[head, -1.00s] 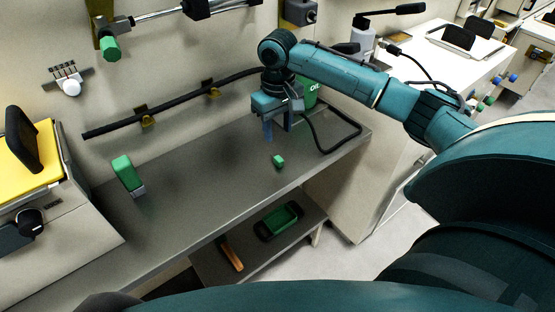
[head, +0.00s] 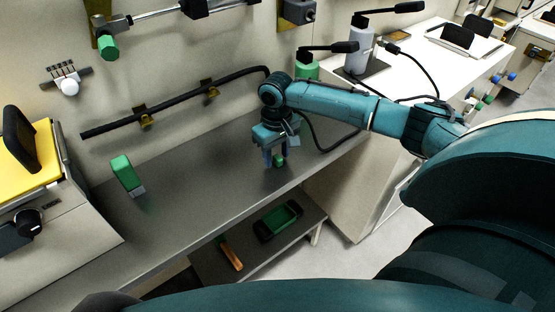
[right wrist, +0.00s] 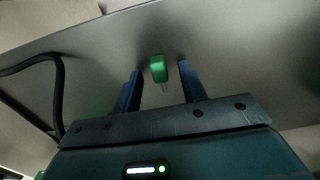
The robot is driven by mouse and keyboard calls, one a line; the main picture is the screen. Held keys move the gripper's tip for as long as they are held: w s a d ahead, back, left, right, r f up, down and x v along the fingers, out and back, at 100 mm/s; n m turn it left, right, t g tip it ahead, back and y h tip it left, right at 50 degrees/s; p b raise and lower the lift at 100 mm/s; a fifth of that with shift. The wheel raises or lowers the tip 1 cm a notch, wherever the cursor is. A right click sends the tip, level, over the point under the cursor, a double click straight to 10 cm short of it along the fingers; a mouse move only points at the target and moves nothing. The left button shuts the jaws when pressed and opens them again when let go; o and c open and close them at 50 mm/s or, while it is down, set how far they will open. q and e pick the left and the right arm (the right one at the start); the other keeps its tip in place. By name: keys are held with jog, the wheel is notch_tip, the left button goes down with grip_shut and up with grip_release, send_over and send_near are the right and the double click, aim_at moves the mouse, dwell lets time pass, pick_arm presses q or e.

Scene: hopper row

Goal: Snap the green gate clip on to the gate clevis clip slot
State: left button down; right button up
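The small green clip (head: 279,160) is on the grey bench top, partly hidden by my right gripper (head: 274,163). In the right wrist view the clip (right wrist: 158,69) shows between the two blue fingertips, with a gap on each side, and a thin pin sticks out of it. My right gripper is open, pointing down around the clip and not closed on it. I cannot make out for certain which part is the gate clevis clip slot. My left gripper is not in view.
A green block with a grey base (head: 127,175) stands on the bench to the left. A black hose (head: 185,99) runs along the wall behind. A green tray (head: 279,221) and an orange-handled tool (head: 230,253) lie on the lower shelf. The bench's middle is clear.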

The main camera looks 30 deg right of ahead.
aim_at(277, 156)
grip_shut()
dwell(0.3)
notch_tip(277, 156, up, 10)
dwell(0.5)
